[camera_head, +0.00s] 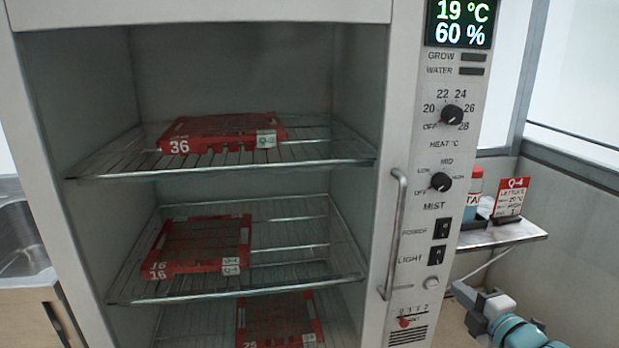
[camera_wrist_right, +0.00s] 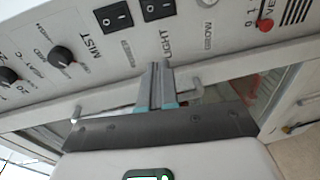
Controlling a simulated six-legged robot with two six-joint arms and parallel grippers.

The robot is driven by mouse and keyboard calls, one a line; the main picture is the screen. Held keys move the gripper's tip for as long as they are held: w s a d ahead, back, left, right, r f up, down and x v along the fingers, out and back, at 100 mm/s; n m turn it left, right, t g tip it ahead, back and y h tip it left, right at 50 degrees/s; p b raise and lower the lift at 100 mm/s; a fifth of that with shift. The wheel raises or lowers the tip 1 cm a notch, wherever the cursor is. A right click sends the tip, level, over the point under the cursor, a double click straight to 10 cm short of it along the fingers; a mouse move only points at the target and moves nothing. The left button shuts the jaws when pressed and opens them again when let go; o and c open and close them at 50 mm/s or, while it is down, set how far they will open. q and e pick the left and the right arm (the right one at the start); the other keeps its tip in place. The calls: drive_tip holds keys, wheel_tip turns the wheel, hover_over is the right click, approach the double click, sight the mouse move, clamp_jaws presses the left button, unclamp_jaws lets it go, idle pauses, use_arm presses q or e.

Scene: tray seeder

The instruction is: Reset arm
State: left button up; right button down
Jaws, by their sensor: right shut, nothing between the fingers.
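My right gripper (camera_head: 468,296) is at the lower right of the head view, just right of the cabinet's control panel. In the right wrist view its two fingers (camera_wrist_right: 157,74) are together with nothing between them. They point toward the panel near the LIGHT switch (camera_wrist_right: 157,9); whether they touch anything cannot be told. My left gripper is not in view.
The seeding cabinet (camera_head: 200,11) has wire shelves (camera_head: 330,160) with red trays (camera_head: 205,148). Its vertical handle (camera_head: 388,235) sticks out beside the panel. A side shelf (camera_head: 510,235) holds a bottle (camera_head: 473,192) and a red-topped card (camera_head: 511,198). A sink (camera_head: 20,235) is at left.

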drive_tip(key=s+a+f+m+g+y, duration=0.1)
drive_tip(key=s+a+f+m+g, duration=0.25)
drive_tip(key=a+f, duration=0.8)
drive_tip(key=s+a+f+m+g+y, duration=0.25)
drive_tip(key=s+a+f+g, duration=0.25)
drive_tip(key=a+f, duration=0.7)
drive_tip(key=s+a+f+m+g+h, duration=0.1)
drive_tip(key=s+f+m+g, duration=0.3)
drive_tip(key=s+f+m, duration=0.5)
drive_tip(key=s+f+m+g+h, duration=0.1)
drive_tip(key=s+f+m+g, duration=0.4)
drive_tip(key=s, duration=0.7)
wheel_tip(320, 180, up, 16)
drive_tip(key=m+t+p, duration=0.1)
drive_tip(key=p, duration=1.3)
drive_tip(key=shift+f+p, duration=0.2)
drive_tip(key=shift+p, duration=0.2)
drive_tip(key=shift+w+f, duration=0.15)
drive_tip(key=shift+w, duration=0.05)
